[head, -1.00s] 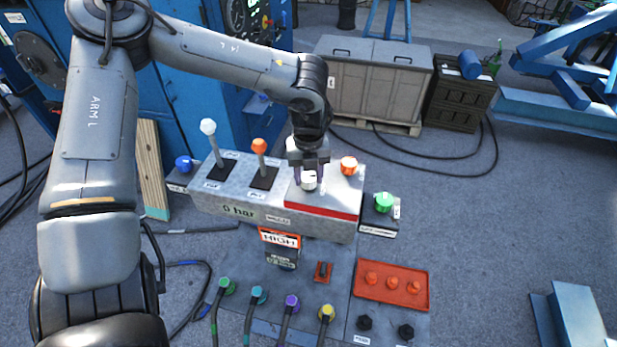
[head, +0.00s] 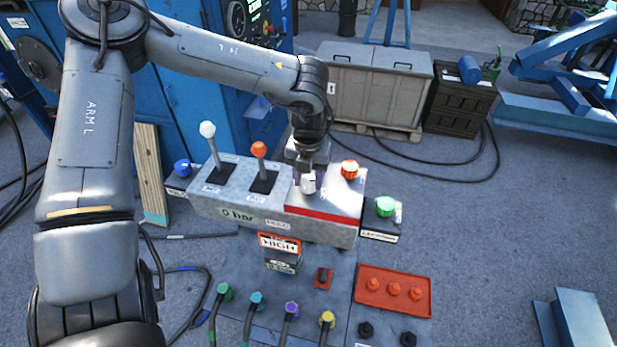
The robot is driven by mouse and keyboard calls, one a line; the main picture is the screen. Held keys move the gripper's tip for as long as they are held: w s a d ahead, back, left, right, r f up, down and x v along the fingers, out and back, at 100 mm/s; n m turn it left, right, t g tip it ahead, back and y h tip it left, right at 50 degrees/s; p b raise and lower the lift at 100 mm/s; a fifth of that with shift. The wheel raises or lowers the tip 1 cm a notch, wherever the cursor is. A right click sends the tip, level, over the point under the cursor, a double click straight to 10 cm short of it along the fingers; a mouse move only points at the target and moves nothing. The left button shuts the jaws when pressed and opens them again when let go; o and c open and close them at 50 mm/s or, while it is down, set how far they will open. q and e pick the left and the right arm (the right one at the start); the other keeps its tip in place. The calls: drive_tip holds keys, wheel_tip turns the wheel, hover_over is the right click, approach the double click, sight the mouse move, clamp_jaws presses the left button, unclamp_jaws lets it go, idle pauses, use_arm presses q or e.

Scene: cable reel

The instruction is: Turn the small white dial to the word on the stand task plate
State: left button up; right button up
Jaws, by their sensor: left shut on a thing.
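The small white dial (head: 308,183) sits on the red-edged panel at the right part of the grey control box (head: 235,212). My left gripper (head: 307,177) comes down on the dial from above and is shut on it; the fingers partly hide it. The dial's pointer and the words around it are too small or covered to read. The task plate (head: 279,242) on the stand below the box front reads HIGH. My right gripper is not in view.
A white-topped lever (head: 208,130) and an orange-topped lever (head: 259,150) stand to the left. A green button (head: 385,206) is at the right. A red tray (head: 393,290) lies below.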

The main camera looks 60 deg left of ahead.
sight(308, 180)
use_arm(q)
drive_tip(key=o, duration=1.1)
drive_tip(key=shift+c, duration=0.2)
drive_tip(key=shift+r, duration=0.1)
wheel_tip(308, 180, up, 11)
drive_tip(key=b, duration=0.1)
